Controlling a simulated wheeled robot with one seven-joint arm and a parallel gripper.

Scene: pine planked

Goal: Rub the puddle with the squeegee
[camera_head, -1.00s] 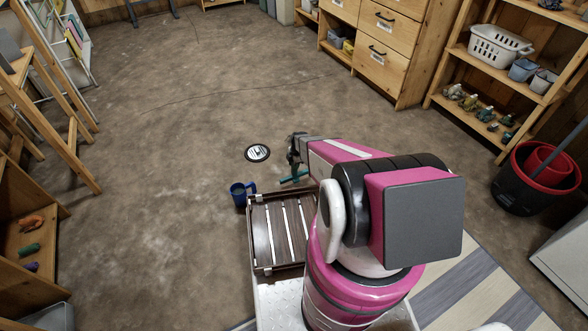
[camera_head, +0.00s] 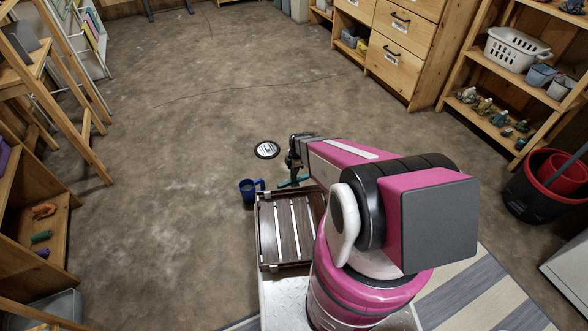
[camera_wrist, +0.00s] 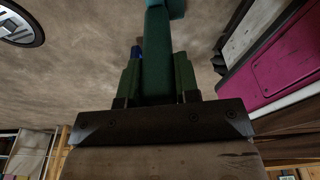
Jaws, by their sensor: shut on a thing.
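My gripper (camera_head: 292,163) reaches forward beyond the slatted tray, low over the brown floor. It is shut on the squeegee (camera_head: 293,181), of which a thin teal part shows in the head view. In the wrist view the teal squeegee (camera_wrist: 156,55) lies between the two green fingers of my gripper (camera_wrist: 157,75) and runs off the top edge. I cannot make out a clear puddle. The floor has pale, blotchy patches (camera_head: 180,187) to the left, but I cannot tell whether any is wet.
A round floor drain (camera_head: 267,150) lies just left of my gripper. A blue mug (camera_head: 250,189) is beside the slatted tray (camera_head: 262,237). Wooden shelves (camera_head: 40,215) stand left; drawers (camera_head: 393,50) and black and red buckets (camera_head: 548,180) stand right. Open floor lies ahead and left.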

